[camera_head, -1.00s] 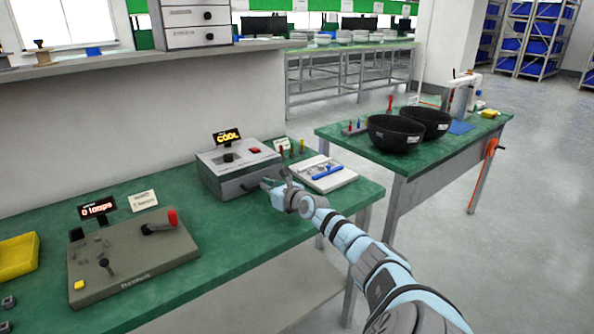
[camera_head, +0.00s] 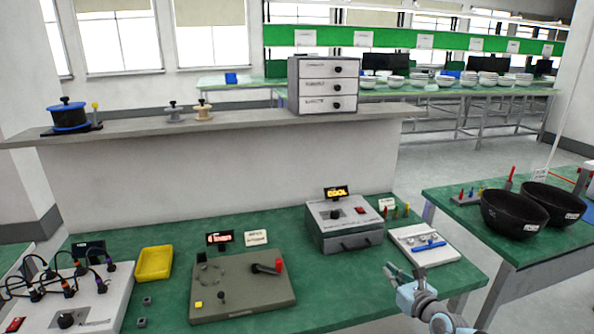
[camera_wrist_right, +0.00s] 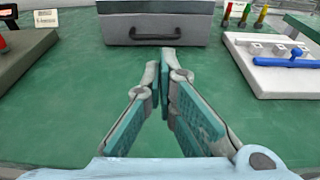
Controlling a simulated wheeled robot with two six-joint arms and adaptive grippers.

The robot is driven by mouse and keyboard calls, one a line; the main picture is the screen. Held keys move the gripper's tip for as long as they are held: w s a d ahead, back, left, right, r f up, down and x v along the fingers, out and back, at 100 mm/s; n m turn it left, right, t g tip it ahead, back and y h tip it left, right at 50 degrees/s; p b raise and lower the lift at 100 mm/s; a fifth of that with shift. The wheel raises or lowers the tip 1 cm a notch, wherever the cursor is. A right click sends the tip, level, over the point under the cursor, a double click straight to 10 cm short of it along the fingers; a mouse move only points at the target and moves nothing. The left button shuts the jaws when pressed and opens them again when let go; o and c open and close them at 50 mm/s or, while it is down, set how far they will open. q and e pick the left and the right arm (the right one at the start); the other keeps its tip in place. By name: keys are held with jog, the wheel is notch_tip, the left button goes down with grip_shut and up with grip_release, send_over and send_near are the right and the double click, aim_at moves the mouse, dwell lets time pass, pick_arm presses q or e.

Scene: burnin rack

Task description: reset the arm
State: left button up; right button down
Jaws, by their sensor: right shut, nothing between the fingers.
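My right gripper (camera_head: 403,273) is at the lower right of the head view, in front of the grey drawer box and left of the white tray. In the right wrist view (camera_wrist_right: 165,75) its fingertips meet with nothing between them. It hangs over the bare green bench top (camera_wrist_right: 75,105), apart from the box. My left gripper is in neither current view.
The grey box with a "COOL" display (camera_head: 345,222) has a closed drawer. The white tray (camera_head: 447,257) holds a blue tool (camera_head: 430,245). A lever panel (camera_head: 240,302), yellow bin (camera_head: 154,263) and cabled board (camera_head: 112,300) stand left. Black bowls (camera_head: 513,212) stand on the right table.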

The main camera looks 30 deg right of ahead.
jog(key=shift+w+a, duration=0.1)
jog(key=shift+a, duration=0.15)
jog(key=a+m+h, duration=0.1)
jog(key=a+m, duration=0.1)
jog(key=m, duration=0.1)
jog(key=s+a+m, duration=0.1)
jog(key=a+m, duration=0.1)
jog(key=m, duration=0.1)
jog(key=s+a+m+h, duration=0.1)
jog(key=a+m, duration=0.1)
jog(key=m, duration=0.1)
jog(key=shift+r+m+t+h, duration=0.2)
jog(key=shift+m+t+h, duration=0.1)
jog(key=s+a+f+m+g+y, duration=0.3)
jog(key=s+a+f+m+g, duration=0.25)
jog(key=s+a+m, duration=0.7)
jog(key=s+a+f+m+g+y, duration=0.5)
jog(key=s+a+m, duration=0.45)
jog(key=a, duration=0.55)
notch_tip(320, 180, down, 17)
jog(key=d+g+h, duration=0.2)
jog(key=d+g, duration=0.1)
jog(key=s+f, duration=1.4)
jog(key=s, duration=0.1)
jog(key=shift+d+f+m+g, duration=0.15)
jog(key=shift+m+g, duration=0.15)
jog(key=shift+g, duration=0.15)
